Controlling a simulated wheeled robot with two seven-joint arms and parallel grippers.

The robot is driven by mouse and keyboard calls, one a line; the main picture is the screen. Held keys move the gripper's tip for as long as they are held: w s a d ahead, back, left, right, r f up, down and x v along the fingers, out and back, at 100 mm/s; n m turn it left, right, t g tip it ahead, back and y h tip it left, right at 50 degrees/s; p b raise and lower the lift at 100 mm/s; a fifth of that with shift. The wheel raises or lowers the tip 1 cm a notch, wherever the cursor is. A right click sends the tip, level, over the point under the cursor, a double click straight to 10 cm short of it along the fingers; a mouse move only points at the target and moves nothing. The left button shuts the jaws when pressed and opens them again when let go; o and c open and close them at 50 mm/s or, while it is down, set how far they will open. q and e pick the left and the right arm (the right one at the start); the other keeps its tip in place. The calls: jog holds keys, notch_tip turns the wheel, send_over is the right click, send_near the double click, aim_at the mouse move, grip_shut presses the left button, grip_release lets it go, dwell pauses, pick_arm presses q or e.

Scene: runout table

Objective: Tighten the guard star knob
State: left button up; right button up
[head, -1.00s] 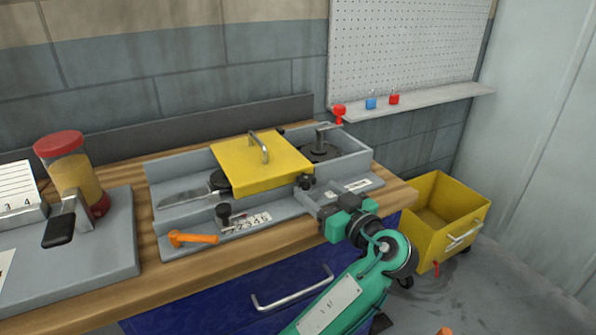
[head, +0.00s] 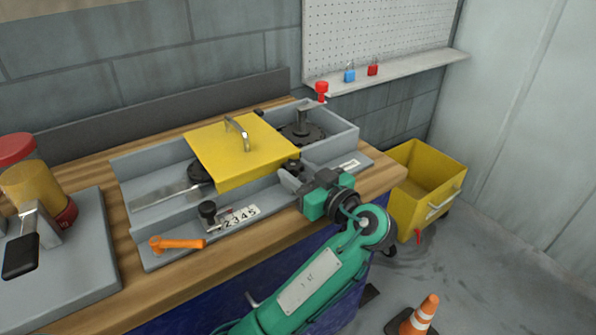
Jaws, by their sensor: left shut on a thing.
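The guard is a yellow cover (head: 232,150) with a metal handle, lying over the grey machine tray (head: 145,190). The black star knob (head: 293,164) is at the guard's front right corner, partly hidden by my gripper. My left gripper (head: 290,176) reaches in from the front with its grey fingers at the knob and is shut on it. The fingertips' exact grip is too small to see. My right gripper is not in view.
An orange-handled tool (head: 178,244) and a smaller black knob (head: 208,210) are at the tray's front left. A red-capped jar (head: 38,190) stands left. A yellow bin (head: 425,190) and an orange cone (head: 424,315) are on the floor at right.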

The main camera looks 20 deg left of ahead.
pick_arm(q)
jog(key=shift+c, duration=1.4)
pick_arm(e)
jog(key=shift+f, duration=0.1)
pick_arm(q)
jog(key=m+t+h, duration=0.1)
jog(key=m+t+h+b, duration=0.1)
jog(key=t, duration=0.1)
jog(key=shift+s+a+f+m, duration=0.15)
jog(key=shift+s+m, duration=0.05)
jog(key=shift+m, duration=0.1)
jog(key=shift+m+t+h+b, duration=0.3)
jog(key=shift+m+t+h, duration=0.15)
jog(key=shift+h, duration=0.25)
jog(key=shift+a+m+t+h, duration=0.1)
jog(key=shift+m+t+h, duration=0.6)
jog(key=shift+h, duration=0.2)
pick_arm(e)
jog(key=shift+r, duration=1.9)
pick_arm(q)
jog(key=o, duration=1)
jog(key=shift+r, duration=0.2)
jog(key=shift+c, duration=0.2)
jog(key=shift+f, duration=0.1)
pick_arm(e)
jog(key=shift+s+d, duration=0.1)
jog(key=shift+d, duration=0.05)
